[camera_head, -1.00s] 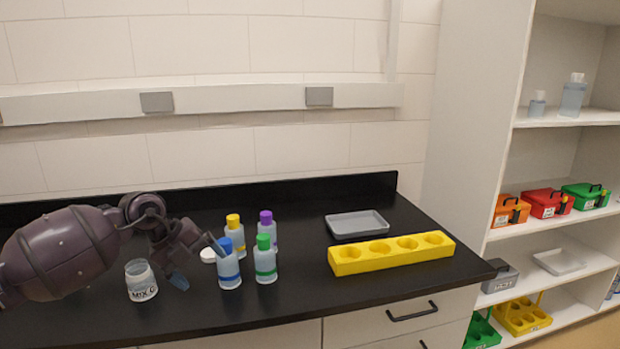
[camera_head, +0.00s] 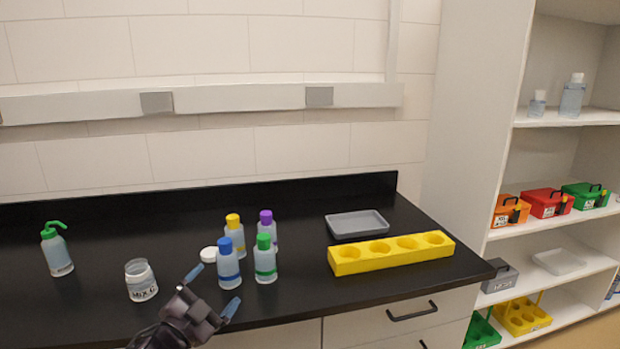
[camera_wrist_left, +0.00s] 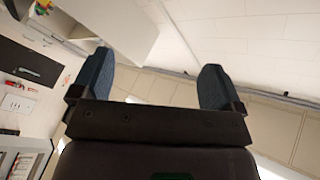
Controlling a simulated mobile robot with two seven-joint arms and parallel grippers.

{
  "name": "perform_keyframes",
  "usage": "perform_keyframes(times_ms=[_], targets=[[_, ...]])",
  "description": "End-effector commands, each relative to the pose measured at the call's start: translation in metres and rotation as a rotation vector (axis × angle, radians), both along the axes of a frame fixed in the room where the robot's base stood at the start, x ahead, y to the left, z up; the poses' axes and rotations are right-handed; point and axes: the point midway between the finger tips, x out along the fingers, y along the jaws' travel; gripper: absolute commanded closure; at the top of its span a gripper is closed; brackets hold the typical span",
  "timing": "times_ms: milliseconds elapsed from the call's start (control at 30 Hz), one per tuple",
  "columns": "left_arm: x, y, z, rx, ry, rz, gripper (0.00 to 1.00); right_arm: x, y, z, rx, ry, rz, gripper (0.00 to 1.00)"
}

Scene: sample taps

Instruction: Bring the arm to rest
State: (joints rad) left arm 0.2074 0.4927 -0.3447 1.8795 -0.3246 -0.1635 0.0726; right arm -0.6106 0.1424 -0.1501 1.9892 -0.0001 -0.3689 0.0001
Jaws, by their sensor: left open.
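My left gripper (camera_head: 212,290) is open and empty at the front edge of the black counter, its two blue fingertips apart. It is below the blue-capped bottle (camera_head: 229,268) and right of the open jar (camera_head: 141,283) labelled MIX-C. The left wrist view shows its fingers (camera_wrist_left: 152,85) spread with nothing between them, facing the room's walls and ceiling. My right gripper is not in view.
Bottles with green (camera_head: 265,262), yellow (camera_head: 235,240) and purple (camera_head: 267,232) caps stand close by, with a white lid (camera_head: 209,254). A green-topped wash bottle (camera_head: 57,252) stands at left. A yellow rack (camera_head: 390,257) and grey tray (camera_head: 357,232) lie at right.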

Motion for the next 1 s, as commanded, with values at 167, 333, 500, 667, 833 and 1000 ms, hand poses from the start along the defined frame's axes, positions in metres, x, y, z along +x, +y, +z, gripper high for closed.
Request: perform_keyframes(times_ms=[167, 333, 500, 667, 833, 1000], targets=[[-0.044, 0.027, -0.076, -0.160, 0.259, 0.133, 0.07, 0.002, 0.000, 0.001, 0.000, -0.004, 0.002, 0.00], [-0.096, 0.046, -0.137, -0.318, 0.462, 0.230, 0.07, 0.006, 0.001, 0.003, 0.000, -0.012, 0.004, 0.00], [-0.157, 0.063, -0.187, -0.447, 0.599, 0.325, 0.07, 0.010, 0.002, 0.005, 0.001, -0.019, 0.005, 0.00], [-0.217, 0.077, -0.228, -0.506, 0.703, 0.428, 0.07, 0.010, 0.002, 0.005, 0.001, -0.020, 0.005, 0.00], [-0.267, 0.082, -0.259, -0.531, 0.789, 0.498, 0.07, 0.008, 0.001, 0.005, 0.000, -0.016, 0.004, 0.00], [-0.289, 0.085, -0.270, -0.529, 0.824, 0.521, 0.07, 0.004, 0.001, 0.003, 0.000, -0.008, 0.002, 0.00]])
